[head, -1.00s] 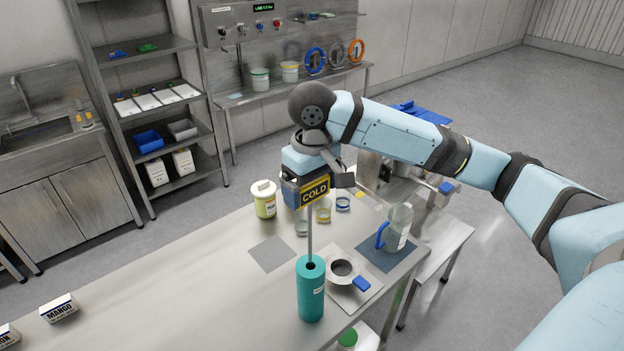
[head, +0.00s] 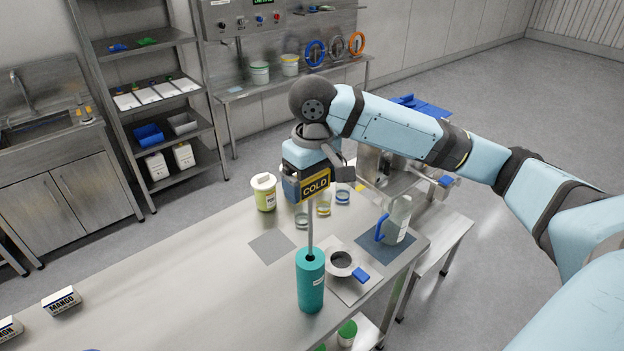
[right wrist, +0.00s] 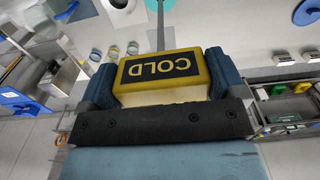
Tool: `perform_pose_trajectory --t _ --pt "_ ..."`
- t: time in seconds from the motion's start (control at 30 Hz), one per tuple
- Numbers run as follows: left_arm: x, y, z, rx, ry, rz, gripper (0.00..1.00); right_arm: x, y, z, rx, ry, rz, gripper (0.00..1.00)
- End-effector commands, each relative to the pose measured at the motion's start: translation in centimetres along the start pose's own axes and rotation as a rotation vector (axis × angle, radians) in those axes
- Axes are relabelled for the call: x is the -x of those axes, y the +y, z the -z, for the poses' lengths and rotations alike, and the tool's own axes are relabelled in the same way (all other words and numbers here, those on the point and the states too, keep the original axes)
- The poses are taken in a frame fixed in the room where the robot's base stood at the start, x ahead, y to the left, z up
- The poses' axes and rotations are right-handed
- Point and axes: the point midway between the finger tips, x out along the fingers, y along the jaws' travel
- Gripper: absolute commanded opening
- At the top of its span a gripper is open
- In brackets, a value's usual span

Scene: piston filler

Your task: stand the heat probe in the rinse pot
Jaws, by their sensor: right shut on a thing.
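The heat probe (head: 316,187) has a yellow block with a black COLD label and a thin metal rod below it. My right gripper (right wrist: 160,80) is shut on the yellow block, which also shows between its fingers in the right wrist view (right wrist: 158,72). The rod hangs upright, and its lower end reaches the dark opening in the top of the teal rinse pot (head: 311,285). How deep the rod sits is hidden. The pot stands upright on the steel table. The pot's teal edge shows at the top of the right wrist view (right wrist: 158,4). My left gripper is not in view.
A strainer (head: 341,260) with a blue handle lies just right of the pot. A clear jug (head: 397,220) stands on a dark mat. A yellow-green tub (head: 264,193) and small jars (head: 323,206) stand behind. The table left of the pot is clear up to the mango carton (head: 62,299).

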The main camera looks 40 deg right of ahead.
Motion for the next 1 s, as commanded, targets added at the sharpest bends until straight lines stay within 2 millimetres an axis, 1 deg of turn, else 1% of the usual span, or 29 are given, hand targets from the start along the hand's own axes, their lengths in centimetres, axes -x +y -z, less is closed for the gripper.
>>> perform_pose_trajectory --t 0.57,0.87,1.0 --pt "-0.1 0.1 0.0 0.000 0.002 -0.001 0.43 -2.4 0.0 0.1 0.000 -0.001 0.001 0.66" --pt "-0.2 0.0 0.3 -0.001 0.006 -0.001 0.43 -2.5 0.0 0.1 0.000 0.000 0.000 0.66" --pt "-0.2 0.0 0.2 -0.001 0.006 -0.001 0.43 -2.9 0.0 0.1 0.000 -0.001 0.000 0.66"
